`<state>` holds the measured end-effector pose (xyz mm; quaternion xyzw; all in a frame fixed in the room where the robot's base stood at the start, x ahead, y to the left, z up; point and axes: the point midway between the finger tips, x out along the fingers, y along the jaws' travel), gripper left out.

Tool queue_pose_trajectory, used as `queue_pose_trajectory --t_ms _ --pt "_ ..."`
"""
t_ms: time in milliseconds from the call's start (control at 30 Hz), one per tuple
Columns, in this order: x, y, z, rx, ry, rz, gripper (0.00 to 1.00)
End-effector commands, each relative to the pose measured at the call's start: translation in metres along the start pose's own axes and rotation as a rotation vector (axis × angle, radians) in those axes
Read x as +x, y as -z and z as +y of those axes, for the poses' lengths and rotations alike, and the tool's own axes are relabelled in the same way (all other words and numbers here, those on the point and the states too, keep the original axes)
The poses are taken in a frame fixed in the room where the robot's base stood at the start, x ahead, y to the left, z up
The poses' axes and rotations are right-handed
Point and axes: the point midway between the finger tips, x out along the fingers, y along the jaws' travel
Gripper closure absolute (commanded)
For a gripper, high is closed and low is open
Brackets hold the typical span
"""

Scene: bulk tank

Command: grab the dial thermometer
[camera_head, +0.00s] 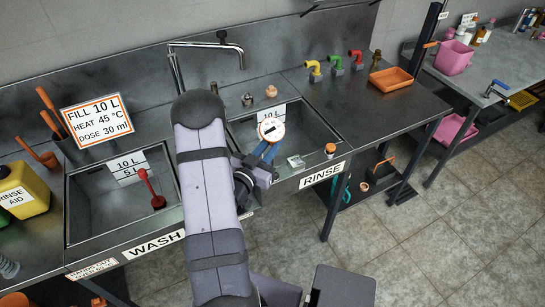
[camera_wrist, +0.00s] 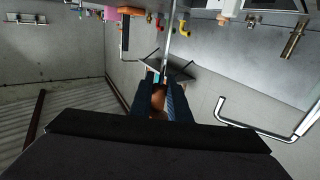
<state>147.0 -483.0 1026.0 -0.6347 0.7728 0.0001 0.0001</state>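The dial thermometer (camera_head: 271,130) has a round white face with a dark pointer and an orange rim. In the head view it is at the tips of my gripper (camera_head: 268,147), in front of the back part of the rinse basin (camera_head: 305,128). In the wrist view the blue fingers of my gripper (camera_wrist: 157,100) stand close on both sides of an orange-brown part of the thermometer (camera_wrist: 158,96), with little or no gap. The gripper looks shut on it. The thermometer's stem cannot be made out clearly.
The wash basin (camera_head: 105,212) at left holds a red ladle (camera_head: 154,192). A tall faucet (camera_head: 178,70) rises behind my arm. A small orange-topped item (camera_head: 330,150) stands at the rinse basin's front. An orange tray (camera_head: 391,79) sits on the right counter, near coloured taps.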

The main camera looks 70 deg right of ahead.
Motion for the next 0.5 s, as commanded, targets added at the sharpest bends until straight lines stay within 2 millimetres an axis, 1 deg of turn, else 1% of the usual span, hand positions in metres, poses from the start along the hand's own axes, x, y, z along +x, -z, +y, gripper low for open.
queue_pose_trajectory --t_ms 500 --pt "0.0002 0.0043 -0.0003 0.001 0.0 0.003 1.0"
